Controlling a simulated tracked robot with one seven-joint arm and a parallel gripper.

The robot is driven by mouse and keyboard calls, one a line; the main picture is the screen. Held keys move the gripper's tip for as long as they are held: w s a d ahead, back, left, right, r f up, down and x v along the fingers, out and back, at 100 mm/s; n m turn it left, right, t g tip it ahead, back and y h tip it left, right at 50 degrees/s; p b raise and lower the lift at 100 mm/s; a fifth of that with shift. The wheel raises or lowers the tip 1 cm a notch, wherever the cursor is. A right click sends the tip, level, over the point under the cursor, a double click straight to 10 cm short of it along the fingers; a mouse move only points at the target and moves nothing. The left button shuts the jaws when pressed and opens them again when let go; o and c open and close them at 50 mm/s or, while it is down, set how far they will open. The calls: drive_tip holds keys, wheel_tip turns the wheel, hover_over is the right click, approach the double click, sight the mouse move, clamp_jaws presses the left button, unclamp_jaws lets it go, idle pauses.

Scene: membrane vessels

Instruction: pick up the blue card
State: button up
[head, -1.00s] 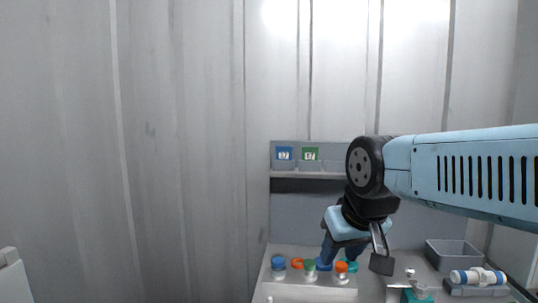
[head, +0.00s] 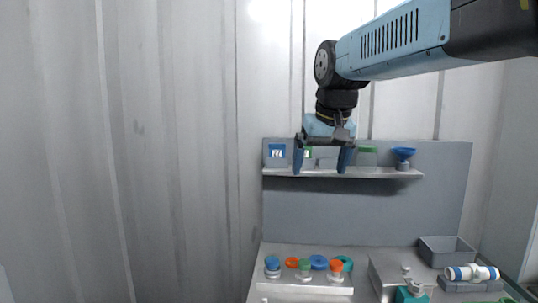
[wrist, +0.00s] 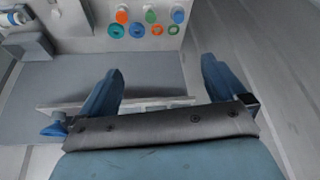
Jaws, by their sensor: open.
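The blue card (head: 277,151) stands upright at the left end of the wall shelf, with a white mark on its face. My gripper (head: 321,168) is open and empty, pointing down at shelf height. Its fingers lie to the right of the blue card in the head view, and its left finger is apart from the card there. In the wrist view, my open fingers (wrist: 160,78) straddle part of the shelf's edge. I cannot make out the blue card in that view.
A green card (head: 308,153) is partly hidden behind my gripper. A green-lidded container (head: 367,156) and a blue funnel (head: 404,154) are farther right on the shelf (head: 385,173). Below, colored caps and rings line the bench. A grey bin (head: 446,251) stands at right.

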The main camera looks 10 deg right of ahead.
drive_tip(key=w+r+g, duration=0.1)
drive_tip(key=w+r, duration=0.7)
drive_tip(key=w, duration=0.4)
wheel_tip(320, 180, up, 3)
drive_tip(key=m+g, duration=0.2)
drive_tip(key=m, duration=0.1)
hover_over(277, 146)
drive_tip(key=f, duration=0.8)
drive_tip(key=shift+w, duration=0.4)
drive_tip(key=shift+w+d+f, duration=0.1)
drive_tip(key=shift+d+f, duration=0.05)
drive_tip(key=shift+f, duration=2.7)
drive_tip(key=shift+c, duration=0.5)
drive_tip(key=c, duration=0.9)
drive_tip(key=shift+r, duration=0.15)
drive_tip(key=shift+c, duration=0.2)
